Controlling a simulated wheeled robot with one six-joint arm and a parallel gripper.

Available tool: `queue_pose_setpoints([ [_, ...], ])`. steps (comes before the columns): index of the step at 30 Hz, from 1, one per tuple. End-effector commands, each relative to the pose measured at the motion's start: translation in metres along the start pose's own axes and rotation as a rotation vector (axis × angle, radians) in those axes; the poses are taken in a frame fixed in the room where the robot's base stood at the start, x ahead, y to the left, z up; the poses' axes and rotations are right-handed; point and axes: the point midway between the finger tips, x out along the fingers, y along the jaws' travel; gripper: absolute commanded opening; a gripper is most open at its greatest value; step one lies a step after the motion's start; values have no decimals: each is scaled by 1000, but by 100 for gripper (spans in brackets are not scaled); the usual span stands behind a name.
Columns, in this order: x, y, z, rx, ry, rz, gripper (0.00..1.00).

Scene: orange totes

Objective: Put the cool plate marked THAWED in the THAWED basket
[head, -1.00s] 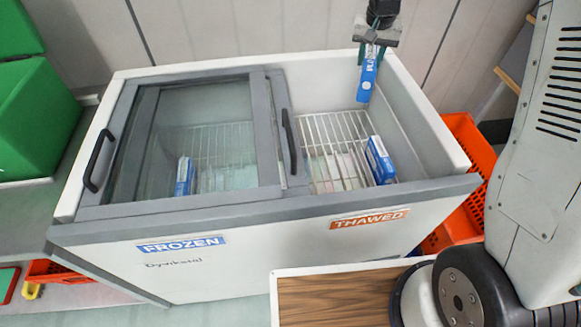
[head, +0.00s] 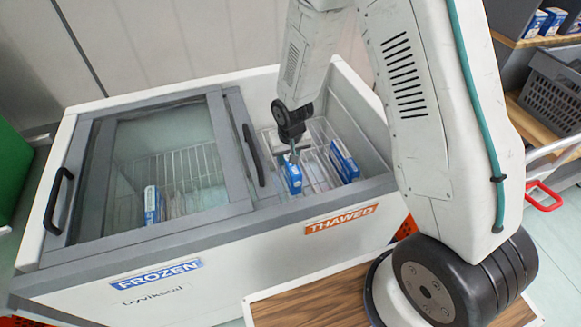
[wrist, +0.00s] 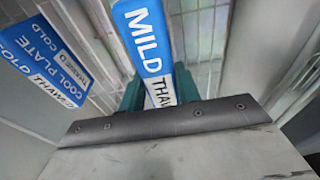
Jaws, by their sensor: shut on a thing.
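My gripper (head: 292,150) points down into the open right side of the chest freezer. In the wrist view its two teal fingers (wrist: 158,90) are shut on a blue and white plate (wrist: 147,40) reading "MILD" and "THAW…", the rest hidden. In the head view this held plate (head: 292,178) is upright inside the wire THAWED basket (head: 315,132); I cannot tell whether it touches the basket floor. A second blue plate (head: 343,163) stands at the basket's right; in the wrist view this plate (wrist: 50,60) reads "COOL PLATE COLD" and "THAW…".
The orange THAWED label (head: 340,219) is on the front wall below the open side. A glass lid (head: 165,150) covers the FROZEN side, with another blue plate (head: 151,205) under it. The lid's dark handle (head: 253,154) is close left of my gripper.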

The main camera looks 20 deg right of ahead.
Motion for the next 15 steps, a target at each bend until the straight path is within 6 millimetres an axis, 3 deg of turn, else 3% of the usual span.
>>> queue_pose_setpoints([
  [10,42,0,5,-1,1,1,0],
  [15,48,0,6,1,2,0,0],
])
